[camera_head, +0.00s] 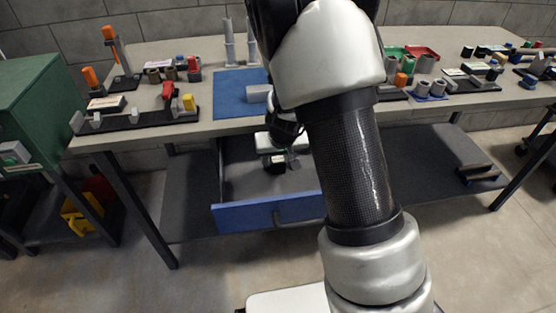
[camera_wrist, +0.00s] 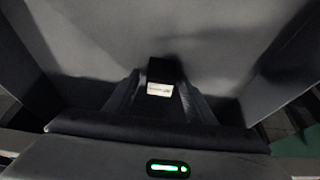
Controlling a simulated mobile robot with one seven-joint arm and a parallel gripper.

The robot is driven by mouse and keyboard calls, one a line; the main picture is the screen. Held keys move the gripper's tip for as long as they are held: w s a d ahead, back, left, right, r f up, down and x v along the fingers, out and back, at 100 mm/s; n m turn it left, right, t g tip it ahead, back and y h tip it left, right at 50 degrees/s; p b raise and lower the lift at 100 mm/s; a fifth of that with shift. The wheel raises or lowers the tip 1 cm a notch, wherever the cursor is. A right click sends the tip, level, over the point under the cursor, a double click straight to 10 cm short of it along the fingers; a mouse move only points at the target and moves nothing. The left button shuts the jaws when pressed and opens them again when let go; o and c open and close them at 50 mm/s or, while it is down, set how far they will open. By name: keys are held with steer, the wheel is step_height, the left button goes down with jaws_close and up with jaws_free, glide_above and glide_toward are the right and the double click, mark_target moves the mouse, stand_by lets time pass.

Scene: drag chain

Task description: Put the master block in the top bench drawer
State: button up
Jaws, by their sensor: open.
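The top bench drawer is pulled open under the bench top, with its blue front (camera_head: 268,213) and grey inside showing in the head view. My gripper (camera_head: 277,166) is down inside the drawer space, partly hidden by my arm. In the wrist view my gripper (camera_wrist: 158,98) is open, its two dark fingers on either side of a small dark block with a pale label, which looks like the master block (camera_wrist: 160,72). The block is at the fingertips over the grey drawer floor. Whether it touches the fingers or the floor, I cannot tell.
The grey bench top (camera_head: 215,127) holds a blue mat (camera_head: 238,92), a black fixture (camera_head: 135,122) and several parts at the right. A grey lower shelf (camera_head: 400,160) is below. A green cabinet (camera_head: 40,105) stands at the left. The drawer's side walls are close around my gripper.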

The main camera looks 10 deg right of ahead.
steer(key=shift+s+r+p, duration=0.1)
steer(key=shift+r+p, duration=0.3)
steer(key=shift+r, duration=0.2)
steer(key=s+r+y+p, duration=0.1)
steer(key=s+r+p, duration=0.1)
steer(key=s+r, duration=0.45)
steer(key=s+a+r+p, duration=0.1)
steer(key=s+r, duration=0.2)
steer(key=r, duration=0.7)
steer(key=s+r+y+p, duration=0.1)
steer(key=s+r+p, duration=0.1)
steer(key=s+r, duration=0.45)
steer(key=s+d+r+t+h, duration=0.1)
steer(key=s+d+r+h, duration=0.1)
steer(key=s+d+r, duration=0.2)
steer(key=s+r, duration=0.3)
steer(key=s, duration=0.3)
steer(key=shift+s+r, duration=0.35)
